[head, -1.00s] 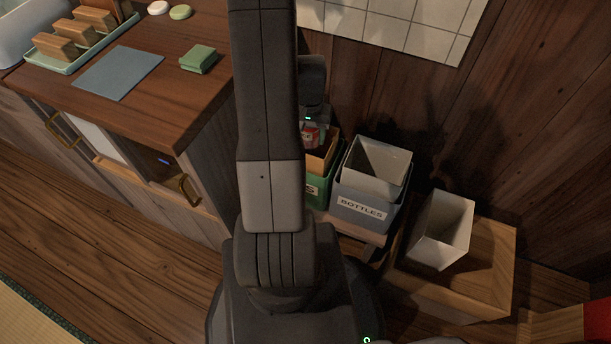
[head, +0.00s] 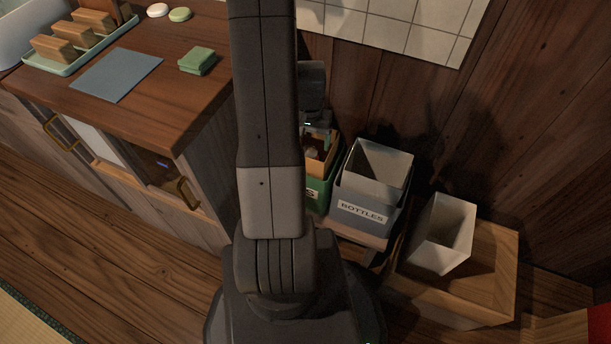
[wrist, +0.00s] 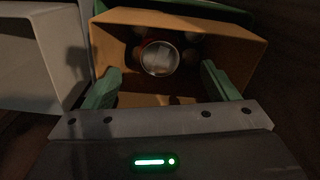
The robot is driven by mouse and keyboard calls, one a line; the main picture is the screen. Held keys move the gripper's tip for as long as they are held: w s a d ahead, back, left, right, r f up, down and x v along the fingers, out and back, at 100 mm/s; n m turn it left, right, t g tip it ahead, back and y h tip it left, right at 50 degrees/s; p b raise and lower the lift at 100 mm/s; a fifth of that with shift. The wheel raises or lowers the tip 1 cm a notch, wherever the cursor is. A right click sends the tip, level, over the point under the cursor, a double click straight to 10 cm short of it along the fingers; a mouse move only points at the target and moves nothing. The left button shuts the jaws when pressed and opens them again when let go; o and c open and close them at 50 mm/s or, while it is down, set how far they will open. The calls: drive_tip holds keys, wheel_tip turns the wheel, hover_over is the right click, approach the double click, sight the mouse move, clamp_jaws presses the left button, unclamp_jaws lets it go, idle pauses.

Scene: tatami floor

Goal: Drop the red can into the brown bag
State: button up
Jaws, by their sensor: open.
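The red can (wrist: 159,59) shows its round silver end between my fingers in the wrist view, inside the brown bag's opening and clear of both fingers. The brown bag (wrist: 242,50) stands open in the green bin; its upper part also shows in the head view (head: 324,164). My gripper (wrist: 160,76) is open and empty over the near side of the bag's mouth. In the head view my gripper (head: 317,136) is partly hidden behind my arm.
A grey "BOTTLES" bin (head: 364,212) with a pale liner stands just right of the green bin (head: 316,193). The wooden counter (head: 150,105) is on the left, the plank wall behind.

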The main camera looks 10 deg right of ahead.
wheel_tip(320, 180, up, 13)
drive_tip(key=p, duration=0.3)
wheel_tip(320, 180, down, 13)
drive_tip(key=b, duration=0.3)
drive_tip(key=shift+f, duration=0.15)
drive_tip(key=shift+r+p, duration=1.4)
drive_tip(key=shift+r, duration=0.55)
